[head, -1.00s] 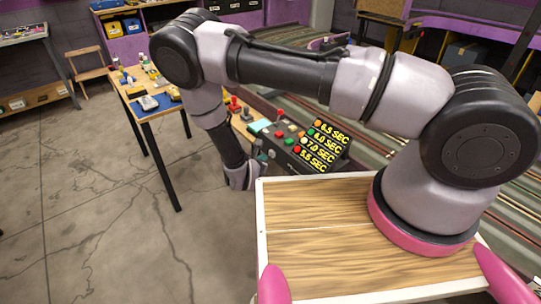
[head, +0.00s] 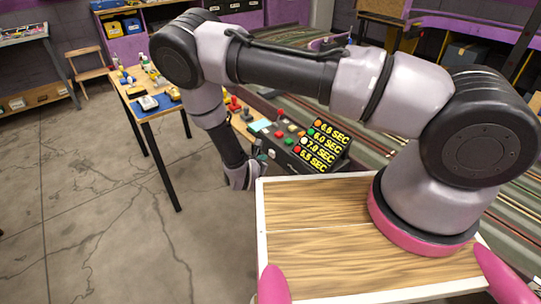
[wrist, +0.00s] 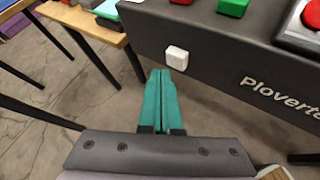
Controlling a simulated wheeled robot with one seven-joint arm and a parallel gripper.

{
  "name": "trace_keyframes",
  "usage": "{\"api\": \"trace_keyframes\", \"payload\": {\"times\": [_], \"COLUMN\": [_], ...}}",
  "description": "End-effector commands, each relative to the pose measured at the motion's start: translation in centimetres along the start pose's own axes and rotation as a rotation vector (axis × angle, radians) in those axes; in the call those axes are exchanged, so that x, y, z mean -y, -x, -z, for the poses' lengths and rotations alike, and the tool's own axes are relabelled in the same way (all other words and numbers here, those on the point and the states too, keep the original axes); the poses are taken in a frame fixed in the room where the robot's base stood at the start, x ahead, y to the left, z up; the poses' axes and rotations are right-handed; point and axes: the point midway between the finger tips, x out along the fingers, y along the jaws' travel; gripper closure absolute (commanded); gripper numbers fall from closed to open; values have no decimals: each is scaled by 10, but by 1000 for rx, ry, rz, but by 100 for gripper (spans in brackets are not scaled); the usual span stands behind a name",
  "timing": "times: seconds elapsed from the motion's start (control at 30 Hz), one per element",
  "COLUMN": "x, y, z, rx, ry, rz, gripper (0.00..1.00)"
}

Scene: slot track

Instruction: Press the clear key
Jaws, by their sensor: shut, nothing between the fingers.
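A small white key (wrist: 177,57) stands out from the front face of the dark console (wrist: 215,50) in the wrist view. I see no label on it, so I cannot tell for sure that it is the clear key. My gripper (wrist: 161,72) has teal fingers, shut together and empty. Their tips are just below and left of the white key in the picture; I cannot tell whether they touch it. In the head view the console (head: 290,143) is beyond the wooden tray, and my gripper is mostly hidden behind my wrist.
The console's top carries a green button (wrist: 232,6) and a red button (wrist: 312,14). A lit display (head: 320,145) shows several times in seconds. A wooden bench (wrist: 85,20) adjoins the console on the left. A blue-matted table (head: 150,102) stands further left. Open floor lies in front.

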Motion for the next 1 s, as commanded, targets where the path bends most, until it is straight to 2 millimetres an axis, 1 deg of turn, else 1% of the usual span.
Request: {"api": "trace_keyframes", "payload": {"times": [0.4, 1.0], "x": [4, 6], "y": [-6, -8], "z": [-4, -6], "rx": [0, 0], "ry": [0, 0], "rz": [0, 0], "gripper": [100, 100]}}
